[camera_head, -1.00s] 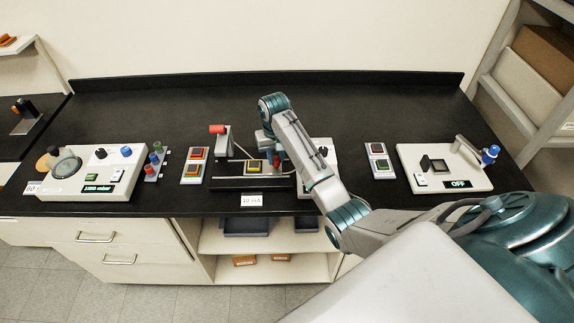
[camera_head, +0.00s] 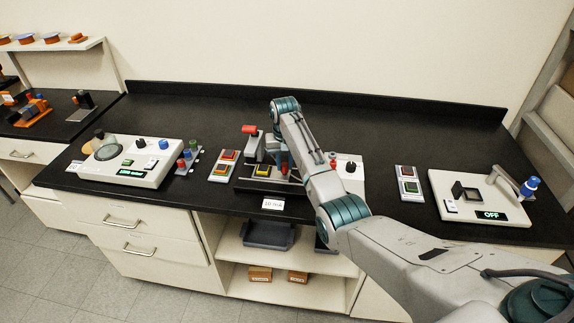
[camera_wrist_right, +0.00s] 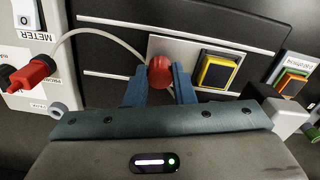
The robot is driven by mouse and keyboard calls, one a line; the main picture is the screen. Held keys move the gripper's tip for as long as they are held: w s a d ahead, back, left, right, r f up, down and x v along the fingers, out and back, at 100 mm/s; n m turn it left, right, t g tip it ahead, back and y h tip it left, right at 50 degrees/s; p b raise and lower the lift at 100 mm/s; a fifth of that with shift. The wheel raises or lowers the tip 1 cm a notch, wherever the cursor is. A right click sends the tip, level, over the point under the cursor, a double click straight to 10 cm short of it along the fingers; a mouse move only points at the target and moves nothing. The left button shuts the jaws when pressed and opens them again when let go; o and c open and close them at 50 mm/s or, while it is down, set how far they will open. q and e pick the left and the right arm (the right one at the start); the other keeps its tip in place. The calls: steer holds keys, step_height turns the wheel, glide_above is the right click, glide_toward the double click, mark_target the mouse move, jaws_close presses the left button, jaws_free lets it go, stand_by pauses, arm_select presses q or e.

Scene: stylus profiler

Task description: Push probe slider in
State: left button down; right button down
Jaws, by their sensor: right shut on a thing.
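The probe slider's red round knob (camera_wrist_right: 160,72) sits on the dark probe station (camera_head: 240,185) in the middle of the bench. In the right wrist view my right gripper (camera_wrist_right: 164,82) has its two blue fingers on either side of the knob, shut on it. In the head view the right gripper (camera_head: 284,168) is at the station, mostly hidden by my forearm. A yellow-framed sample (camera_wrist_right: 217,71) lies on a pale plate right of the knob in the wrist view, apart from the fingers. My left gripper is not in view.
A red-handled lever post (camera_head: 249,130) stands behind the station. A meter box (camera_wrist_right: 38,45) with a red plug and a pale cable is close by. A vacuum unit (camera_head: 125,175) is at left, an OFF instrument (camera_head: 470,205) at right. The bench back is clear.

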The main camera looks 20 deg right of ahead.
steer(key=c, duration=1.2)
jaws_free()
steer(key=shift+d, duration=0.1)
step_height(320, 180, up, 8)
steer(key=b, duration=0.3)
steer(key=shift+r+p, duration=1.35)
steer(key=shift+r, duration=0.15)
